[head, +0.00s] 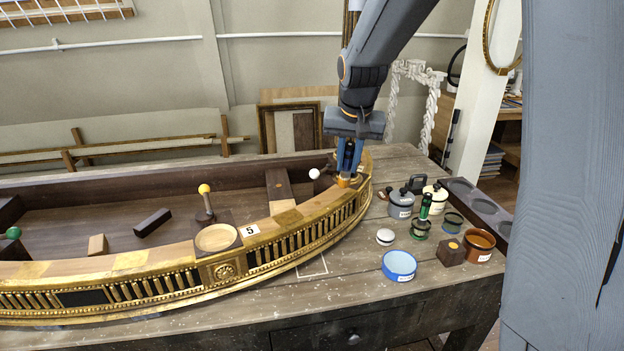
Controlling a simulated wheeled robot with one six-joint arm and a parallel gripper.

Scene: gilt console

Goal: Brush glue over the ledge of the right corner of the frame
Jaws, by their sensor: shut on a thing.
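The gilt frame (300,240) curves across the wooden bench, with a fluted front and a ledge along its top. Its right corner (364,178) lies under my gripper (347,172). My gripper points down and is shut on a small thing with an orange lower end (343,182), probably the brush. The fingers hide most of it, and its bristles cannot be made out. Its lower end is at or just above the corner's ledge; I cannot tell whether it touches. No glue can be made out on the ledge from here.
Right of the corner stand a grey pot (401,206), a cream pot (435,198), a green-handled tool (424,213), a blue-rimmed tub (399,265), a brown tub (479,245) and a dark block (451,252).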

